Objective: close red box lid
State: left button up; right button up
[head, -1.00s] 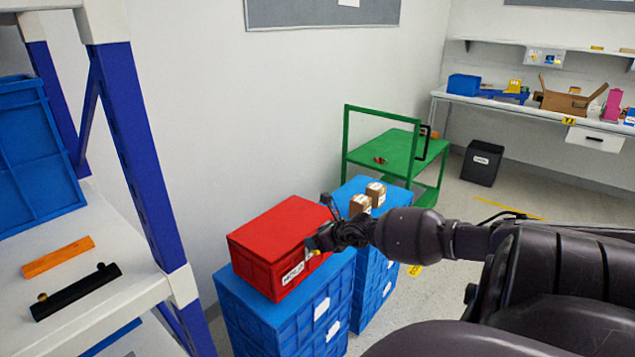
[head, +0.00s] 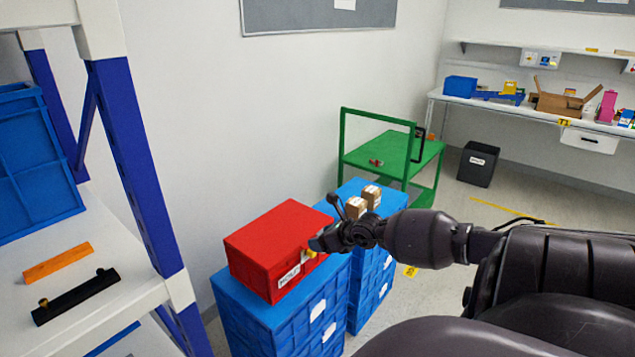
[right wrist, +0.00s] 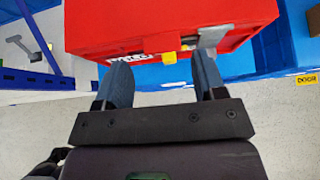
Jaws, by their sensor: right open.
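The red box (head: 275,240) sits on top of a blue crate stack, and its lid (head: 280,230) lies flat over it, looking shut. It also fills the top of the right wrist view (right wrist: 150,25), with a yellow tab and a grey latch on its front. My right gripper (head: 318,242) is at the box's front right edge. Whether a finger touches the box is unclear. My left gripper is out of view.
Blue crates (head: 285,325) carry the box, and small brown cartons (head: 362,197) stand on the stack behind it. A green cart (head: 390,155) is beyond. A shelf (head: 110,240) with a blue upright stands at the left.

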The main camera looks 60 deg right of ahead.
jog(key=p+v, duration=0.1)
jog(key=v, duration=0.5)
jog(key=shift+r, duration=0.1)
